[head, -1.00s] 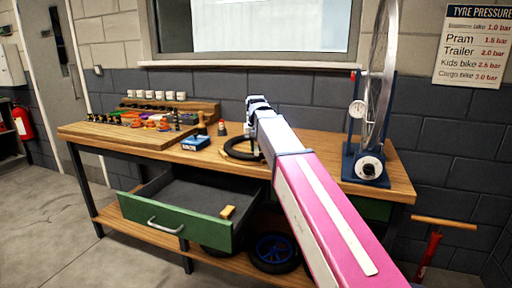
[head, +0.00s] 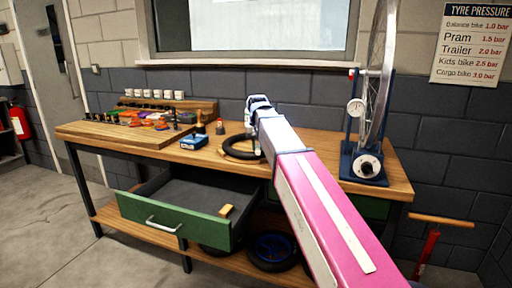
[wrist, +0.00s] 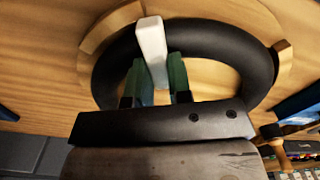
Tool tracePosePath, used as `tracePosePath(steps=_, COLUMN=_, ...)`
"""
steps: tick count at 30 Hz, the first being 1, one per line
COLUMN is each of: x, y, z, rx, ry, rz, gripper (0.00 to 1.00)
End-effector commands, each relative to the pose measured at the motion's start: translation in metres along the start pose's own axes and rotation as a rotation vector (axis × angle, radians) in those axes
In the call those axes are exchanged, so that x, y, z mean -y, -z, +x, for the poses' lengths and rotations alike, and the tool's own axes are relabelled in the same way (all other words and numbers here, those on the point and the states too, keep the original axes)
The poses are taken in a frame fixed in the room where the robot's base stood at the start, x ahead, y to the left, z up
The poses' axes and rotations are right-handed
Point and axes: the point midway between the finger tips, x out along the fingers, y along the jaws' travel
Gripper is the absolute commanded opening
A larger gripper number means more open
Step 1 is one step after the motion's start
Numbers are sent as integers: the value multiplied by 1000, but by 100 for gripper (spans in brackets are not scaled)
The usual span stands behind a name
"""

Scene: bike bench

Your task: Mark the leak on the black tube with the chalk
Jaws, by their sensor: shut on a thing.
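The black tube (head: 232,153) lies as a ring on the wooden bench, partly hidden by my arm in the head view. In the wrist view the tube (wrist: 222,42) rests on a pale wooden support (wrist: 90,56). My gripper (wrist: 158,70) has green fingers shut on a white chalk stick (wrist: 150,38). The chalk crosses in front of the tube's far side in the wrist view. I cannot tell whether its tip touches the tube. No leak or mark on the tube is discernible.
A blue box (head: 194,142) and small bottles stand left of the tube. A wheel stand (head: 364,165) stands at the bench's right end. Several small coloured items and cups sit at the left.

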Motion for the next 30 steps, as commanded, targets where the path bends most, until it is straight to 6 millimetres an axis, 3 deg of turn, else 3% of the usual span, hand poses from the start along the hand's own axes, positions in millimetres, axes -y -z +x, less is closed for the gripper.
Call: tracePosePath(steps=30, x=24, y=0, z=2, rx=0, ry=0, rz=0, gripper=0)
